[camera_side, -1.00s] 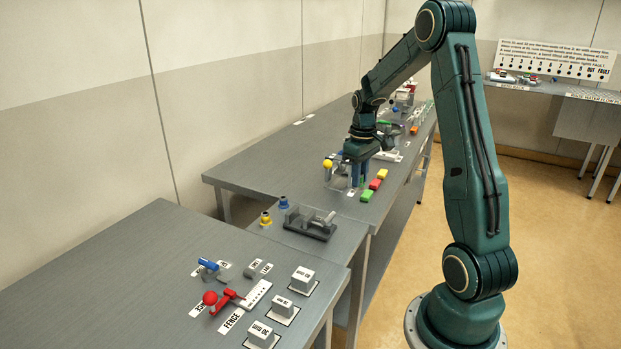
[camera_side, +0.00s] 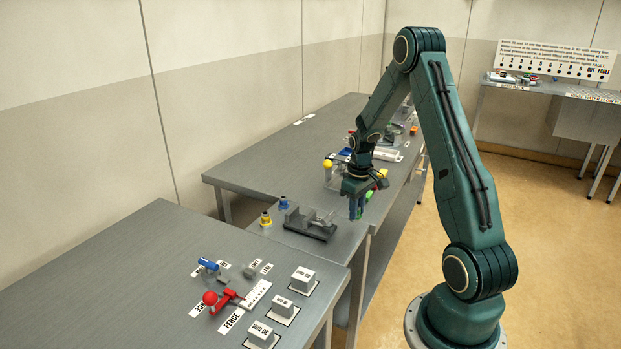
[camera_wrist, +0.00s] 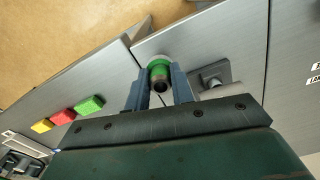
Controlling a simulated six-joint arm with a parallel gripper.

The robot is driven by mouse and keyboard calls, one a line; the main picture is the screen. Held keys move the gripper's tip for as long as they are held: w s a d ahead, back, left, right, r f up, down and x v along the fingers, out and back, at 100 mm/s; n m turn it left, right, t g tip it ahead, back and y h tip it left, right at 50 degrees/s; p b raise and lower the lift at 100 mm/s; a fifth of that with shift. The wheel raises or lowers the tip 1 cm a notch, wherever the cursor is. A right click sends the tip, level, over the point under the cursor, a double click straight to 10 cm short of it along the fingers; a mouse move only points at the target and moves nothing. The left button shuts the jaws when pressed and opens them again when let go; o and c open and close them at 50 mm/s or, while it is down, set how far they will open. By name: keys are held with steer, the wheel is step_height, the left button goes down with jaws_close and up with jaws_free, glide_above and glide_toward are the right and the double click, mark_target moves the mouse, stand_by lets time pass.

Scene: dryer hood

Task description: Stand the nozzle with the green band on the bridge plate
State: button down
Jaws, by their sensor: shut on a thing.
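My gripper (camera_side: 356,208) is shut on the nozzle with the green band (camera_wrist: 159,70), which sits between the two blue-grey fingers in the wrist view. I see its dark open end, the green band and a pale wider part beyond. In the side view the nozzle is too small and covered to make out. My gripper is over the near right end of the far table, to the right of the dark-based fixture. The grey strip between the two tables (camera_side: 335,252) looks like the bridge plate; I cannot tell for sure.
A dark-based fixture (camera_side: 310,224) stands left of my gripper. A yellow-banded nozzle (camera_side: 266,220) and a blue one (camera_side: 283,203) stand beside it. Green (camera_wrist: 89,105), red (camera_wrist: 61,117) and yellow (camera_wrist: 41,126) blocks line the table edge. The near table has levers and labelled blocks.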

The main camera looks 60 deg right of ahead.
steer(key=shift+f, duration=1.5)
steer(key=shift+f, duration=0.15)
steer(key=c, duration=1.2)
jaws_free()
step_height(320, 180, up, 12)
steer(key=shift+r, duration=0.15)
steer(key=shift+r, duration=0.1)
